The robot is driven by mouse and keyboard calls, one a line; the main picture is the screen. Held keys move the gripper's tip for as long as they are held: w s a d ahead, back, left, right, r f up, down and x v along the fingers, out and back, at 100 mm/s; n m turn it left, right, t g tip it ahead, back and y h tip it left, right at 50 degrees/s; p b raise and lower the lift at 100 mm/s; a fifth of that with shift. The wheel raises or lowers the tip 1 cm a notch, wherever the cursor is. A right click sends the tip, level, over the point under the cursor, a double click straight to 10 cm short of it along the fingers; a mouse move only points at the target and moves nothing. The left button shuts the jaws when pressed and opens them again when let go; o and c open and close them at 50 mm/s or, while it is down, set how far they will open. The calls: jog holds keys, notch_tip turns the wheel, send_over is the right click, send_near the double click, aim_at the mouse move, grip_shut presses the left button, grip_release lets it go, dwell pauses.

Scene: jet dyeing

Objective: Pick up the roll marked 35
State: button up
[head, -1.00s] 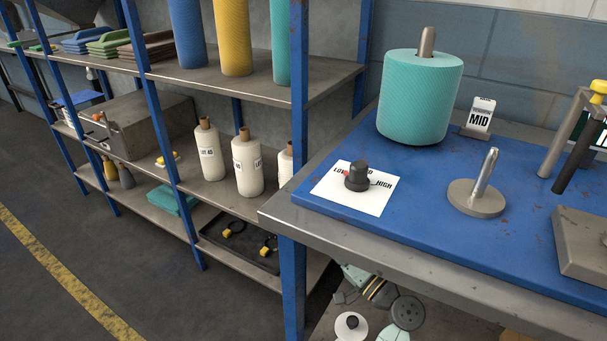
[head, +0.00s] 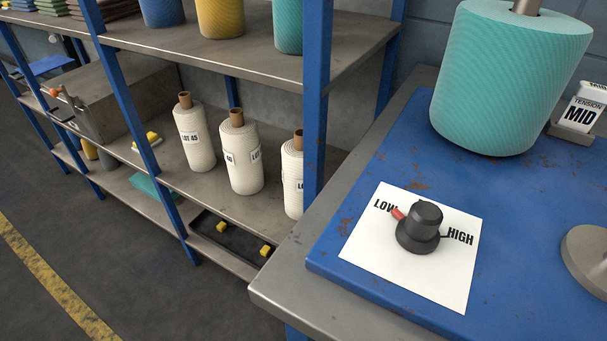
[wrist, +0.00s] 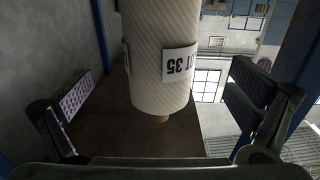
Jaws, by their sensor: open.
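In the wrist view a cream-white roll (wrist: 155,60) carries a white label reading LOT 35, seen upside down. My gripper (wrist: 163,97) is open, with one finger on each side of the roll and a visible gap on both sides. In the head view several white rolls on brown cores stand upright on the middle shelf. The left one (head: 194,138) reads LOT 45 and the middle one (head: 241,155) seems to read 60. The right one (head: 292,178) is partly hidden by a blue post, its number unreadable. My gripper is not in the head view.
Blue shelf posts (head: 316,100) and the upper shelf (head: 270,62) bound the roll shelf. Bare shelf lies between the rolls.

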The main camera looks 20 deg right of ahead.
aim_at(300, 173)
jog(key=p+x, duration=0.3)
jog(key=x, duration=0.6)
jog(key=shift+w+a, duration=0.15)
jog(key=shift+a, duration=0.05)
jog(key=shift+r, duration=0.1)
jog(key=c, duration=1.6)
